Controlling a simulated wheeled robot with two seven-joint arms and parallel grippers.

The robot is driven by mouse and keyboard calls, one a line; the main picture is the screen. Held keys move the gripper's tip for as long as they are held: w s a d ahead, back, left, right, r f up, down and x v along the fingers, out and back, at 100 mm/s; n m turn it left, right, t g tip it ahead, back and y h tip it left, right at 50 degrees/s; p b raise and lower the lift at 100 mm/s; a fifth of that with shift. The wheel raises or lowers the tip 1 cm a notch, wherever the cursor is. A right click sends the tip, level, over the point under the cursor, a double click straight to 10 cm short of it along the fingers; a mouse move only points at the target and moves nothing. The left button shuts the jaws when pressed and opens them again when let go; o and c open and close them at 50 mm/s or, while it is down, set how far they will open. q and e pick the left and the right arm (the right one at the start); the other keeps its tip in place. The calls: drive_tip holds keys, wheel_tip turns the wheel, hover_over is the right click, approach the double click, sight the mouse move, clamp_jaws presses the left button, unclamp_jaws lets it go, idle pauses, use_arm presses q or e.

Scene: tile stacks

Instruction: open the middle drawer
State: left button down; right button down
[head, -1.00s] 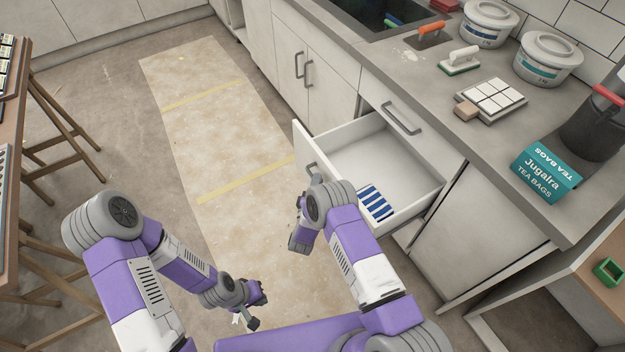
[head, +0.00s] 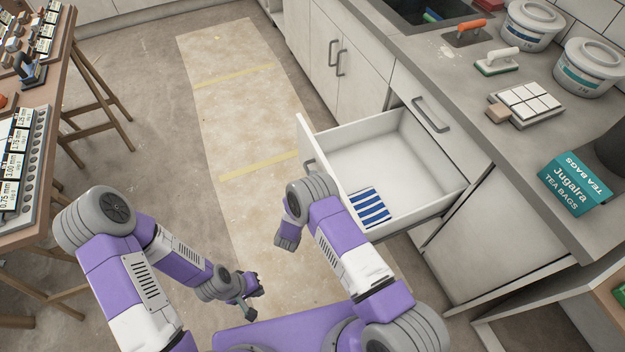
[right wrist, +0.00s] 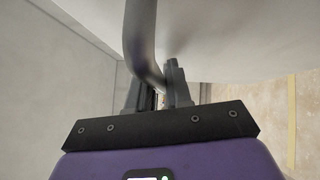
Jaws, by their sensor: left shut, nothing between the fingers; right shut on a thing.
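The middle drawer (head: 322,158), white with a grey interior, is pulled well out of the cabinet below a closed top drawer. A blue-and-white striped item (head: 370,207) lies inside it, near its front. In the right wrist view my right gripper (right wrist: 160,82) is shut around the drawer's curved grey bar handle (right wrist: 138,35), against the pale drawer front. In the head view my right wrist covers much of this grip. My left gripper (head: 250,288) is shut and empty, low over the floor, left of the drawer and apart from it.
A counter (head: 455,90) above the drawers holds a teal tea bag box (head: 574,184), white tubs (head: 590,68) and a tile stack (head: 526,104). A wooden table (head: 50,110) stands at the left. The floor (head: 240,120) between is clear.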

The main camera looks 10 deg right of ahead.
drive_tip(key=c, duration=1.2)
unclamp_jaws()
drive_tip(key=shift+o, duration=0.2)
drive_tip(key=p+v, duration=0.1)
drive_tip(key=v, duration=0.6)
drive_tip(key=shift+s+a+p, duration=0.2)
drive_tip(key=shift+s+p, duration=0.05)
drive_tip(key=shift+p, duration=0.05)
drive_tip(key=shift+f, duration=0.1)
